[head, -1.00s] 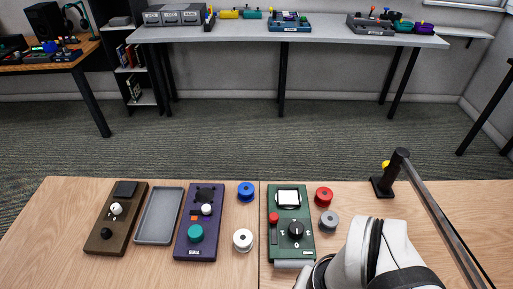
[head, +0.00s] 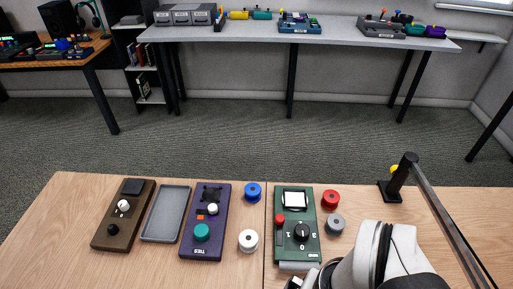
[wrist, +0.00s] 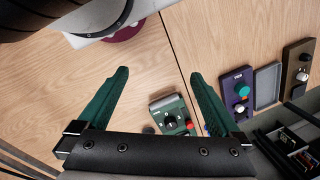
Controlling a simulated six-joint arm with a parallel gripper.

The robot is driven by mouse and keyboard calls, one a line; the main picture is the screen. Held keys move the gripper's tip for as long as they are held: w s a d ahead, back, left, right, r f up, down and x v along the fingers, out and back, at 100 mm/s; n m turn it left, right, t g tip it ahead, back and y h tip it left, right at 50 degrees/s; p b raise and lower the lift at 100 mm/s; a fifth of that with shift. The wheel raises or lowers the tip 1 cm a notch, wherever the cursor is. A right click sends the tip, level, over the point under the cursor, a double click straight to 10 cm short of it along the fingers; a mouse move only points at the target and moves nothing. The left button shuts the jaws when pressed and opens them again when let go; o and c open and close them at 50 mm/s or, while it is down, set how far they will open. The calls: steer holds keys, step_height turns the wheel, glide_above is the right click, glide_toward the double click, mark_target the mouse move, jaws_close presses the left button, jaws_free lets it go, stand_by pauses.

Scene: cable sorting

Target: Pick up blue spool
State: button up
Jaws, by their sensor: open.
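The blue spool (head: 253,191) stands on the wooden table in the head view, between the purple panel (head: 205,222) and the green panel (head: 296,262). In the wrist view it is mostly hidden behind a green finger; only a small blue bit shows. My gripper (wrist: 160,88) has two green fingers spread wide with nothing between them. It is above the table, apart from the spool. In the head view my white arm reaches in at the lower right, and its fingers are not clearly seen there.
A white spool (head: 248,241) stands in front of the blue one. Red (head: 331,198) and grey (head: 335,224) spools stand right of the green panel. A grey tray (head: 165,214) and a brown panel (head: 112,236) are at left. A black post (head: 398,180) stands at the right.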

steer(key=w+r+n+h, duration=0.1)
steer(key=w+n+h, duration=0.1)
steer(key=w+n, duration=1.1)
steer(key=n+t+h, duration=0.1)
steer(key=n+t, duration=0.3)
steer(key=n, duration=2.1)
glide_above(253, 189)
steer(key=s+a, duration=0.3)
steer(key=s, duration=0.3)
step_height(253, 189, down, 8)
steer(key=shift+t, duration=0.3)
steer(key=x, duration=0.5)
steer(key=d+x, duration=0.1)
steer(key=x, duration=0.9)
steer(key=shift+w+d+f, duration=0.2)
steer(key=shift+w+f, duration=0.05)
steer(key=shift+w, duration=0.05)
steer(key=c, duration=1.4)
steer(key=shift+r, duration=0.1)
steer(key=shift+c, duration=0.2)
step_height(253, 189, up, 4)
steer(key=shift+d+r, duration=0.2)
steer(key=s+d+r, duration=0.3)
steer(key=d+r, duration=0.3)
steer(key=d, duration=0.4)
steer(key=shift+s+d+r, duration=0.15)
steer(key=shift+d+r, duration=0.1)
steer(key=shift+d, duration=0.15)
